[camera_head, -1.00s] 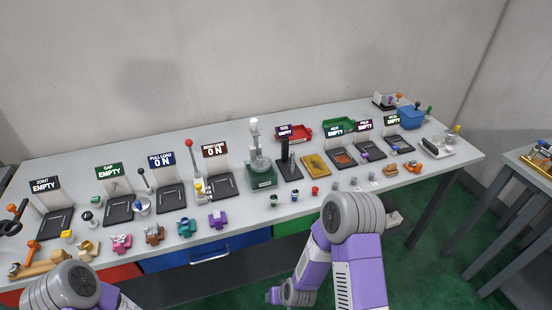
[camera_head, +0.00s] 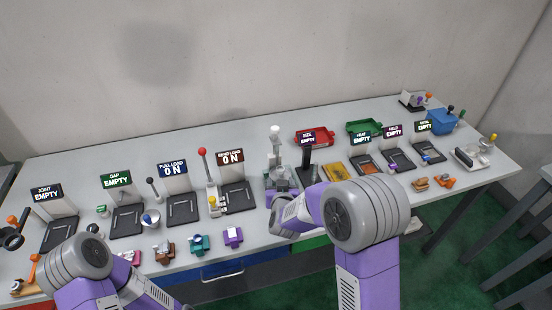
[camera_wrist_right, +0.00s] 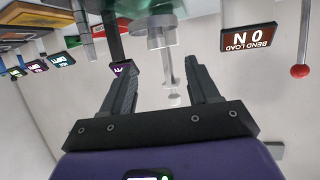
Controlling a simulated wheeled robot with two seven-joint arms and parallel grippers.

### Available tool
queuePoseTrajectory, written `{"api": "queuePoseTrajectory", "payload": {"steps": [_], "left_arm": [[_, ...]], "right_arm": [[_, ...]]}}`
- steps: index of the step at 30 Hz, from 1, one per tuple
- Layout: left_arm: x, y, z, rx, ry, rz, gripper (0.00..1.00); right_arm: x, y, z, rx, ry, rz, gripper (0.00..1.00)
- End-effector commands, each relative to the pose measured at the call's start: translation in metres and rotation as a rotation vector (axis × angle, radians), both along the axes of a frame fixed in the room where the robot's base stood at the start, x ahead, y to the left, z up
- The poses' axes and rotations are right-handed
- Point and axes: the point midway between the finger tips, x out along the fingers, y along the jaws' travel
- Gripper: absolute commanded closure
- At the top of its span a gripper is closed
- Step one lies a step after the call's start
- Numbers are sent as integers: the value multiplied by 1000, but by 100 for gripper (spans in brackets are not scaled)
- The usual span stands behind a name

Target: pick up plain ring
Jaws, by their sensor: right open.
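I cannot make out a plain ring in either current view; part of the table's front strip is hidden behind my right arm. My right gripper (camera_wrist_right: 159,66) is open in the right wrist view, with nothing held between its fingers. A pale grey post with a round flange (camera_wrist_right: 161,32) shows beyond and between the fingertips. In the head view my right forearm reaches left to the pale press-like stand (camera_head: 275,150), and the fingers cannot be made out there. My left gripper is out of view; only its arm shows at the lower left.
The grey table (camera_head: 95,150) carries several black stations with signs, including the BEND LOAD sign (camera_head: 229,157). A red-knobbed lever (camera_head: 203,153) stands left of the press. Small coloured blocks, including a purple one (camera_head: 233,237), line the front.

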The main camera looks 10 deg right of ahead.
Motion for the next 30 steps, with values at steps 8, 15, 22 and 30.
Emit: {"api": "queuePoseTrajectory", "payload": {"steps": [8,15,22,30], "left_arm": [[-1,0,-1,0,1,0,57],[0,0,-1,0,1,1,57],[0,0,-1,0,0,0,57],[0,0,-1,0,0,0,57]], "right_arm": [[22,-6,-11,0,2,-1,40],[52,-18,-23,0,3,0,40],[67,-20,-29,2,2,1,40],[67,-20,-28,2,2,1,50]]}}
